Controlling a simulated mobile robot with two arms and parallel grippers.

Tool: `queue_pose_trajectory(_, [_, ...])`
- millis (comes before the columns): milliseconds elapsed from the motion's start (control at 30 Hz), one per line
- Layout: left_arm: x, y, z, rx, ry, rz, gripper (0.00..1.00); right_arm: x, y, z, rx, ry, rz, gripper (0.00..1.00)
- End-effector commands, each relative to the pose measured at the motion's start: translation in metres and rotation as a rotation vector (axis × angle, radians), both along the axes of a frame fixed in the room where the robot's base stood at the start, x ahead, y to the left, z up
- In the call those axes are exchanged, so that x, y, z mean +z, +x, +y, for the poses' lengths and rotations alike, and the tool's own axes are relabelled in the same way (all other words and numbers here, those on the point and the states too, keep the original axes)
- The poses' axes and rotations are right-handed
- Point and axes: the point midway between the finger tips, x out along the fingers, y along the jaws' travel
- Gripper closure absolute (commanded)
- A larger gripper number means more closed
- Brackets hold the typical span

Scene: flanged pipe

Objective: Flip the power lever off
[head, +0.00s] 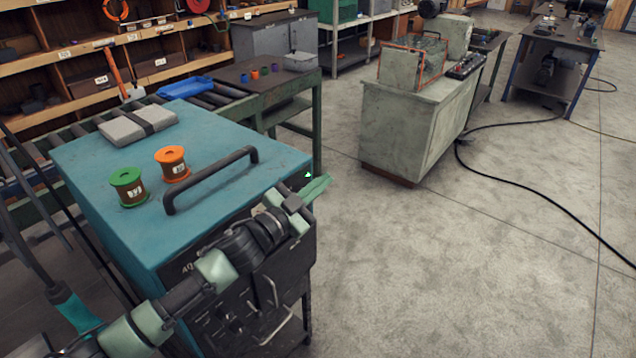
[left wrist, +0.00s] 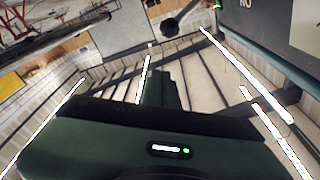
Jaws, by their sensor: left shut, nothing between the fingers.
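The teal-topped cabinet (head: 225,130) stands at the left in the head view. A small green light (head: 308,175) glows at its right front corner, just above my left gripper (head: 315,190). My left gripper is shut and empty beside that corner; its closed fingers also show in the left wrist view (left wrist: 165,85). That view shows a dark panel (left wrist: 262,25) with partly cut-off lettering at upper right. A dark round knob (left wrist: 170,27) is ahead of the fingers and apart from them; I cannot tell whether it is the power lever. No lever is clear in the head view. My right gripper is not in view.
A black bar handle (head: 210,178), a green spool (head: 128,187), an orange spool (head: 173,163) and a grey block (head: 137,124) are on the cabinet top. A roller conveyor runs behind. A grey-green cabinet (head: 415,130) stands farther right. The floor (head: 450,270) at right is open, with a black cable.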

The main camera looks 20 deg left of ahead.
Motion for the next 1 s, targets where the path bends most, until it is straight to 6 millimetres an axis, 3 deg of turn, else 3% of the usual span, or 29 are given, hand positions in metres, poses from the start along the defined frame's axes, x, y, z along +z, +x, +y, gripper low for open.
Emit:
queue_pose_trajectory(100, [0.003,0.021,-0.008,0.003,-0.001,0.002,1.0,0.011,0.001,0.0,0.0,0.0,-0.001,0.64])
queue_pose_trajectory(200, [-0.016,0.017,0.003,0.003,0.0,0.005,1.0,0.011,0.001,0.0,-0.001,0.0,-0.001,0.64])
queue_pose_trajectory(400, [-0.03,0.017,0.012,0.001,0.002,0.001,1.0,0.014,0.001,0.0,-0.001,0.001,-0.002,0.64])
queue_pose_trajectory(1000, [-0.037,0.016,0.022,0.001,0.029,-0.009,1.0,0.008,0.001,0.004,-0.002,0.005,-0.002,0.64])
